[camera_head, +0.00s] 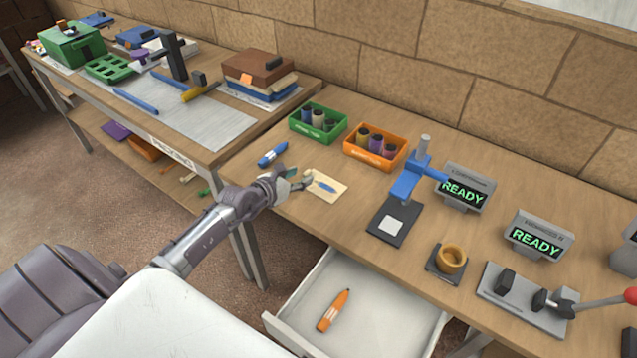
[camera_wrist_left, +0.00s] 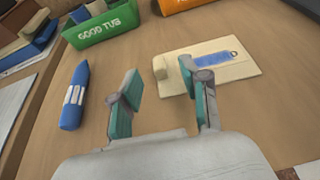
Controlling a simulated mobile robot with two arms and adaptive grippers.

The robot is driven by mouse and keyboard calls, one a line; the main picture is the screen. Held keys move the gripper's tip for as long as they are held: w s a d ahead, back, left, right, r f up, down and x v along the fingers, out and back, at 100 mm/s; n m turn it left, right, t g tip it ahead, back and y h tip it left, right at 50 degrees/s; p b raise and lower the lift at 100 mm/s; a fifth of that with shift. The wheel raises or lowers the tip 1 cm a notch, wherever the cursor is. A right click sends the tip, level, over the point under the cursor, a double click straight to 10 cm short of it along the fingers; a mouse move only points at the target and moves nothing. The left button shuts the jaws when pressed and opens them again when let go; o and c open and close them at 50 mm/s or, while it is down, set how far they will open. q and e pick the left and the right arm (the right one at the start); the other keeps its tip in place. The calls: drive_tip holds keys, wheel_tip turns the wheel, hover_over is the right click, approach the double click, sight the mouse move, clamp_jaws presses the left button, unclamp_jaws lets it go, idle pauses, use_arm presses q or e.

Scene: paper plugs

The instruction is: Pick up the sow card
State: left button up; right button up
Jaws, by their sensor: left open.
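A cream card (camera_head: 335,179) with a blue elongated shape on it lies flat on the workbench; I take it for the sow card, though I can read no name on it. It also shows in the left wrist view (camera_wrist_left: 240,80). My left gripper (camera_head: 298,178) is open and empty at the card's left edge. In the left wrist view the gripper (camera_wrist_left: 162,88) has one finger overlapping the card's near left corner and the other over bare wood. I cannot tell whether that finger touches the card. A small beige block-like piece shows at the card's left end. My right gripper is out of view.
A blue marker (camera_head: 273,153) lies left of the card. A green tub (camera_head: 318,122) and an orange tub (camera_head: 375,147) stand behind. A blue press (camera_head: 410,180) stands to the right. An open drawer (camera_head: 290,322) holding an orange marker (camera_head: 334,310) juts out in front.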

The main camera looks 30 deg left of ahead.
sight(305, 174)
use_arm(q)
drive_tip(key=x, duration=0.3)
drive_tip(key=shift+w+f, duration=0.15)
drive_tip(key=shift+w, duration=0.15)
drive_tip(key=shift+s, duration=0.1)
drive_tip(key=shift+c, duration=0.2)
drive_tip(key=c, duration=0.8)
drive_tip(key=shift+r, duration=0.2)
